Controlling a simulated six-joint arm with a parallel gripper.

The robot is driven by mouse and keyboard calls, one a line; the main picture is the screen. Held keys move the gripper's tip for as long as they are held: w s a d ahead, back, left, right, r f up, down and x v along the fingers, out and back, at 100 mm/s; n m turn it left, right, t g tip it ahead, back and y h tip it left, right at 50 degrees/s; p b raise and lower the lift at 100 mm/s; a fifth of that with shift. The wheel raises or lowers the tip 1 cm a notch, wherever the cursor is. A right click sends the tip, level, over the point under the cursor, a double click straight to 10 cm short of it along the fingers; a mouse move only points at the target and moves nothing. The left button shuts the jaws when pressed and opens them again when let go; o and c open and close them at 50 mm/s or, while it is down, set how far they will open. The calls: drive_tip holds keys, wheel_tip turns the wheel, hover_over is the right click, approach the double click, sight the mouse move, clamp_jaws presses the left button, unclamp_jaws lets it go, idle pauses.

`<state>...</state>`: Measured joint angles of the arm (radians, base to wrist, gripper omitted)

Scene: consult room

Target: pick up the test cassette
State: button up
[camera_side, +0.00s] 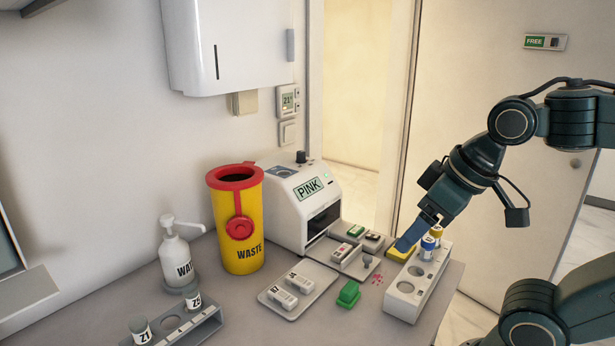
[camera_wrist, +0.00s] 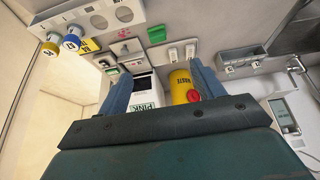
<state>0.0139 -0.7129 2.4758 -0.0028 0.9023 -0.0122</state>
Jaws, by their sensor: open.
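Two small white cassettes with dark lettering, (camera_side: 282,297) and (camera_side: 299,283), lie side by side on a pale flat tray (camera_side: 322,274) in the side view. Which one the task means, I cannot tell. They also appear near the top middle of the wrist view, beyond my fingers. My gripper (camera_side: 405,244) is above the right part of the table, to the right of the tray and apart from it. Its blue fingers point down and left. In the wrist view my gripper (camera_wrist: 160,70) has its fingers wide apart, with nothing between them.
A white PINK device (camera_side: 308,205) and yellow WASTE bin (camera_side: 240,225) stand behind the tray. A green block (camera_side: 348,294) lies to its right. A grey rack (camera_side: 180,333) and pump bottle (camera_side: 174,256) are at left.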

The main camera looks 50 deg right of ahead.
drive_tip(key=w+d+f+g, duration=0.2)
drive_tip(key=w+d, duration=0.4)
drive_tip(key=w, duration=0.3)
drive_tip(key=w+d+f+g, duration=0.2)
drive_tip(key=w+d, duration=0.3)
drive_tip(key=w, duration=0.4)
drive_tip(key=shift+w+d+f, duration=0.35)
drive_tip(key=shift+f, duration=0.15)
hover_over(342, 249)
drive_tip(key=shift+s+f, duration=0.15)
drive_tip(key=shift+f, duration=2)
drive_tip(key=shift+s+f, duration=0.15)
drive_tip(key=shift+f, duration=1.95)
drive_tip(key=shift+f, duration=0.1)
drive_tip(key=shift+w+a+f, duration=0.1)
drive_tip(key=shift+w+f, duration=0.05)
drive_tip(key=shift+f, duration=2.35)
drive_tip(key=c, duration=0.8)
